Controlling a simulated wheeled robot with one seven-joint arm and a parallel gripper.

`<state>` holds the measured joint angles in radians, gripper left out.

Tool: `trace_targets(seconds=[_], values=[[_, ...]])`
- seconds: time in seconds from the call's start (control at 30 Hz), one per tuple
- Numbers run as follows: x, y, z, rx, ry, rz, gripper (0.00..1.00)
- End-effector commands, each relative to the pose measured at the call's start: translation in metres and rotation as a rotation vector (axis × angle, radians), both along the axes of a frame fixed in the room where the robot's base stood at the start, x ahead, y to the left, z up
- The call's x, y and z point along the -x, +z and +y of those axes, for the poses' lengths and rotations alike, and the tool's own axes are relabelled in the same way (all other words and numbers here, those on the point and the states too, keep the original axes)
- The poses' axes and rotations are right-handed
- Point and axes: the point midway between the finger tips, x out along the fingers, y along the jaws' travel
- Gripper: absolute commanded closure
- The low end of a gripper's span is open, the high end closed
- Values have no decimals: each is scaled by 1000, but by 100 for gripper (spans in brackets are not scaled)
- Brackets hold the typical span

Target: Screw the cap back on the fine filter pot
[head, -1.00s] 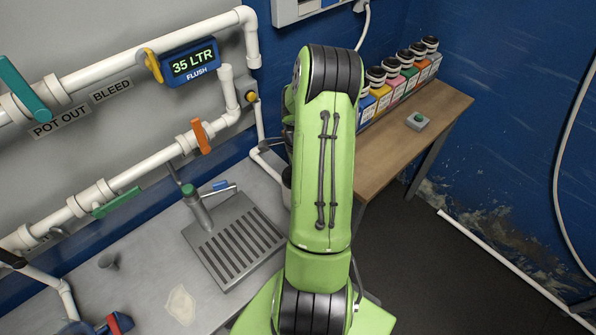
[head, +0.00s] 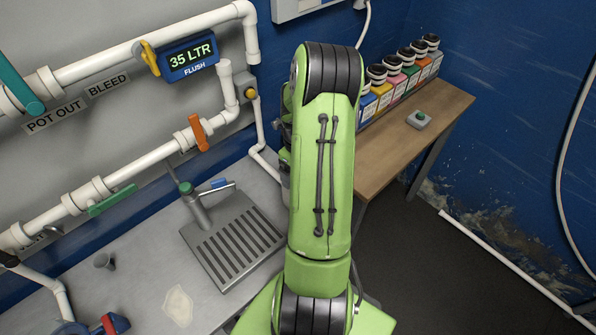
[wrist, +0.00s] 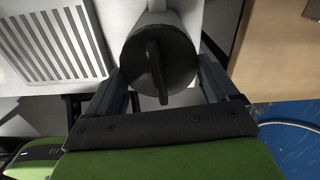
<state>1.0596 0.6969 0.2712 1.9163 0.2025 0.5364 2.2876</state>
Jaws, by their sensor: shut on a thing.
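In the wrist view, a round dark cap (wrist: 178,62) with a raised bar across its top sits between the two fingers of my gripper (wrist: 160,78). The fingers are shut on its sides. A pale grey part shows just beyond the cap, partly covered by it. I cannot tell whether this is the filter pot, or how the cap's thread sits. In the head view my green arm hides the gripper and the cap.
White pipes with coloured valve handles run along the wall. A wooden table (head: 400,140) with several bottles stands at the right.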

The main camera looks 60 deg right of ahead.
Motion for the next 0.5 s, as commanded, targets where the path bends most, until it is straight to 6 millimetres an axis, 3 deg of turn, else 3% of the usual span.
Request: trace_targets(seconds=[0.3,0.5], values=[[-1,1,0,1,-48,-2,50],[-2,-1,2,2,-392,-3,50]])
